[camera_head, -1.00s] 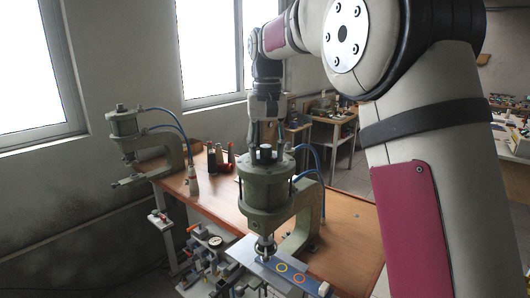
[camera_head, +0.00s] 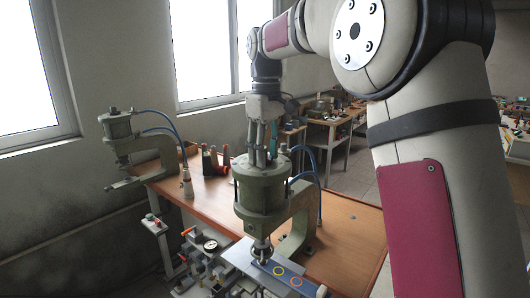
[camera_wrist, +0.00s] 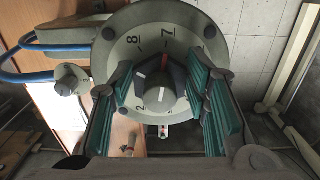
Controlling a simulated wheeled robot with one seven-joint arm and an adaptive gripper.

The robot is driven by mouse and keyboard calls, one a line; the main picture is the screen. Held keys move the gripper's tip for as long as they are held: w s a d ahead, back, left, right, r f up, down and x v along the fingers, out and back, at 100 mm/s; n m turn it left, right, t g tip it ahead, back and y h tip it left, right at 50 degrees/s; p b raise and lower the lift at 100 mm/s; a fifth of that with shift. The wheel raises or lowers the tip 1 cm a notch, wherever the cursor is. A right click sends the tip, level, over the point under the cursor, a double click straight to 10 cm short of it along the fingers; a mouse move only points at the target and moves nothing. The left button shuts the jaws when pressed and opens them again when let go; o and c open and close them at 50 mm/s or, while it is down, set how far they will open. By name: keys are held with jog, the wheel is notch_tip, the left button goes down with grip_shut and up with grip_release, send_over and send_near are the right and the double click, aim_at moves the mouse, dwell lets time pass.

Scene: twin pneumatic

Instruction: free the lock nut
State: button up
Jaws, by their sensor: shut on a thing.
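The lock nut (camera_wrist: 150,72) is a dark faceted collar on top of the near press's green-grey cylinder (camera_head: 262,190). A pale round stem end (camera_wrist: 158,97) shows at its middle, and a numbered dial (camera_wrist: 135,52) with 8, 7 and 2 surrounds it. My gripper (camera_wrist: 160,85) points down over the cylinder top, with its teal-padded fingers on either side of the nut, shut on it. In the head view my gripper (camera_head: 264,157) hides the nut. The exact contact at the pads is partly hidden.
A second press (camera_head: 120,135) stands at the left end of the wooden table (camera_head: 345,225). Blue hoses (camera_head: 313,165) rise beside the near press. A blue plate with yellow and orange rings (camera_head: 285,272) lies below it. The table's right side is mostly clear.

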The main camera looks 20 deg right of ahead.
aim_at(266, 148)
dwell(0.4)
jog(key=o, duration=1.2)
jog(key=shift+c, duration=0.2)
notch_tip(266, 148, up, 12)
jog(key=shift+s, duration=0.1)
